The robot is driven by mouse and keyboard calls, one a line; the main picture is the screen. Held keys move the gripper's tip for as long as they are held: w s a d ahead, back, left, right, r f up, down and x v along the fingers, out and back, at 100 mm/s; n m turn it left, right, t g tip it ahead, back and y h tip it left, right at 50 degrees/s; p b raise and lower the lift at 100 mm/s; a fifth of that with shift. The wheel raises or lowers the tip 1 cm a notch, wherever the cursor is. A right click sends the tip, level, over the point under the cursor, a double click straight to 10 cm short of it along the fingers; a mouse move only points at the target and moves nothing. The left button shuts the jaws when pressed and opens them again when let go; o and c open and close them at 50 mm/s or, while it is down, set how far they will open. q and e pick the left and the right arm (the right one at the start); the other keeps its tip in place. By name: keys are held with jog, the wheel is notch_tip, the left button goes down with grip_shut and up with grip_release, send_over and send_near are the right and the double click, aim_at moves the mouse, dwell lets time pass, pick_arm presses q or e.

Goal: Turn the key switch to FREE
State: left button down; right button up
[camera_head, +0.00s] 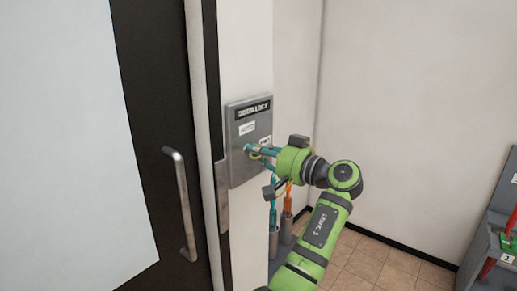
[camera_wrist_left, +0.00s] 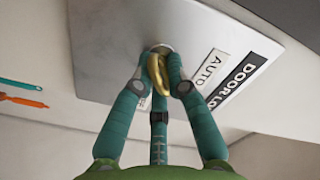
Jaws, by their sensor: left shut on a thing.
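The grey metal door-lock panel (camera_head: 236,171) is on the narrow white wall right of the door. In the left wrist view the panel (camera_wrist_left: 95,50) carries a dark DOOR LOCK label (camera_wrist_left: 245,70) and a white AUTO label (camera_wrist_left: 211,70). Another white label beside the fingers is mostly hidden. A gold key (camera_wrist_left: 157,72) sits at a round switch on the panel. My left gripper (camera_head: 251,151) is at the panel with its teal fingers shut on the key; the fingertips also show in the left wrist view (camera_wrist_left: 166,65). The key's exact pointing direction is unclear. My right gripper is out of view.
The door (camera_head: 150,60) with a vertical metal handle (camera_head: 182,205) is at left. Long teal and orange objects (camera_head: 287,198) stand in grey holders below my left gripper. A grey stand (camera_head: 500,210) is at far right. Tiled floor between is clear.

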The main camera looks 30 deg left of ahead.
pick_arm(q)
jog(key=m+p, duration=0.3)
jog(key=m, duration=0.2)
jog(key=shift+r+m, duration=0.1)
jog(key=shift+m, duration=0.2)
jog(key=shift+f+m+p, duration=0.15)
jog(key=shift+m+p, duration=0.7)
jog(key=shift+m, duration=0.15)
jog(key=shift+f+m+p, duration=0.1)
jog(key=shift+m+p, duration=0.75)
jog(key=shift+m, duration=0.15)
jog(key=c, duration=1.2)
grip_release()
jog(key=shift+c, duration=0.2)
jog(key=s+d, duration=0.1)
jog(key=d, duration=1.1)
